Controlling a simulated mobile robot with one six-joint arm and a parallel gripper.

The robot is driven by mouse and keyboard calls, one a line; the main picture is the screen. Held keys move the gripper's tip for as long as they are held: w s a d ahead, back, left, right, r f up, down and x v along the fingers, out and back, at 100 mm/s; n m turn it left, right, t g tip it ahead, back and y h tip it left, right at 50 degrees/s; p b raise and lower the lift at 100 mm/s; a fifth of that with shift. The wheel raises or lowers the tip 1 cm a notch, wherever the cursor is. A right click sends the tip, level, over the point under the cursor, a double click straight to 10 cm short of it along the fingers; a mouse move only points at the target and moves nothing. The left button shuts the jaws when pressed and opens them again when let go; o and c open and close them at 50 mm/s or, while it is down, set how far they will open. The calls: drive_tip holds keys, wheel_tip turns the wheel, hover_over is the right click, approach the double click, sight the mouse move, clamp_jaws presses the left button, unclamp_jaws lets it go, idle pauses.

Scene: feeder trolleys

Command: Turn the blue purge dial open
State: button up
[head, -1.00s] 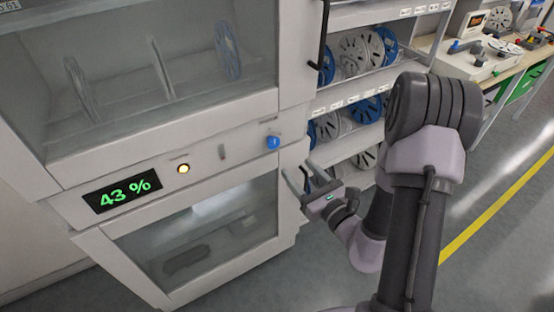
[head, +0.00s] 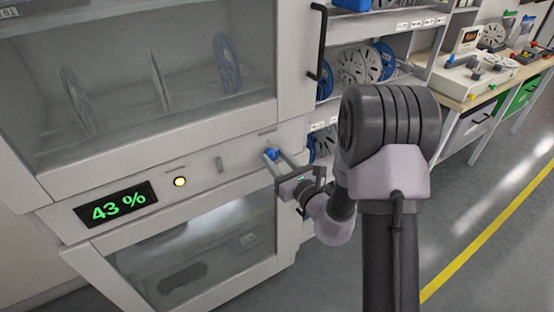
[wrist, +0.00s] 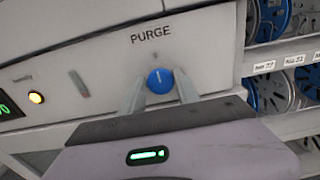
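The blue purge dial (head: 271,153) sits on the white cabinet's front panel, right of the middle. In the wrist view the dial (wrist: 160,81) lies under the word PURGE, and its pale pointer line stands about upright. My gripper (head: 276,160) is at the panel in front of the dial. In the wrist view its two open fingers (wrist: 160,92) reach toward the panel, one on each side of the dial. A gap seems to show between the dial and each finger; I cannot tell how deep the fingertips reach.
A black door handle (head: 318,45) stands out above right. Shelves with reels (head: 352,66) are to the right.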

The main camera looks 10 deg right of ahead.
clamp_jaws()
drive_tip(key=m+p, duration=0.3)
drive_tip(key=shift+r, duration=0.2)
drive_tip(key=m+p, duration=0.5)
drive_tip(key=shift+d+m, duration=0.1)
drive_tip(key=shift+m, duration=0.3)
drive_tip(key=m+p, duration=0.3)
drive_tip(key=m, duration=0.1)
drive_tip(key=shift+f+p, duration=0.15)
drive_tip(key=shift+p, duration=0.15)
drive_tip(key=m+p, duration=0.2)
drive_tip(key=m, duration=0.1)
drive_tip(key=m+p, duration=0.1)
drive_tip(key=m, duration=0.1)
drive_tip(key=shift+f, duration=0.25)
